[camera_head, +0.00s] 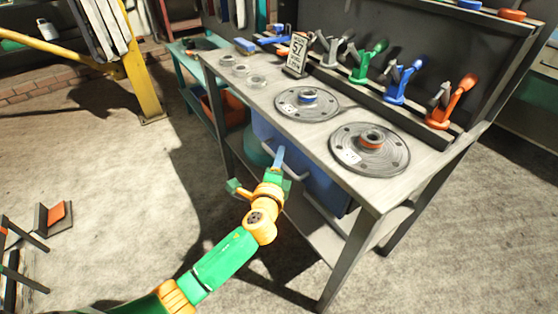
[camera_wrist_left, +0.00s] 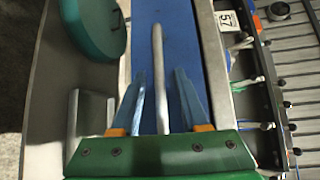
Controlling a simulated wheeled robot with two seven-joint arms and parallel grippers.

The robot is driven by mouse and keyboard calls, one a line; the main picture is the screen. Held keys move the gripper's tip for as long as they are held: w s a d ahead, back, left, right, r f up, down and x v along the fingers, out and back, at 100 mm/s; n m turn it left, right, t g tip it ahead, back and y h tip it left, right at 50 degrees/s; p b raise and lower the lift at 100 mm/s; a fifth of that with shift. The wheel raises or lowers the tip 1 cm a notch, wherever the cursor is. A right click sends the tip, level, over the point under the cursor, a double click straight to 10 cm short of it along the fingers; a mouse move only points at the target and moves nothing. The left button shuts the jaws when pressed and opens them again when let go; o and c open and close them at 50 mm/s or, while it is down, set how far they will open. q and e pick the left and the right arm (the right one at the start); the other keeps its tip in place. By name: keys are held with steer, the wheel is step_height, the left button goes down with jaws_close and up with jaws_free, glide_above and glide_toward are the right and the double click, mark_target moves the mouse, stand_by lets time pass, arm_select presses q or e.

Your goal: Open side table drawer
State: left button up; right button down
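The side table (camera_head: 262,95) is a grey workbench with a blue drawer (camera_head: 318,178) under its top. The drawer front (camera_wrist_left: 178,40) fills the middle of the left wrist view and looks shut. A pale bar handle (camera_wrist_left: 158,60) runs along it. My left gripper (camera_head: 279,157) is at the drawer front, near the handle (camera_head: 294,170). In the left wrist view, my left gripper (camera_wrist_left: 162,95) has its blue fingers apart, with the handle between them. I cannot tell whether either finger touches it. My right gripper is not in view.
Two round discs (camera_head: 308,102) (camera_head: 369,149) lie on the bench top, with several coloured clamps (camera_head: 396,86) behind. An orange bin (camera_head: 232,106) sits left of the drawer. A yellow stand (camera_head: 143,75) is at upper left. The floor (camera_head: 130,190) in front is mostly clear.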

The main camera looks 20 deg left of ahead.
arm_select(q)
jaws_close()
stand_by(1.3)
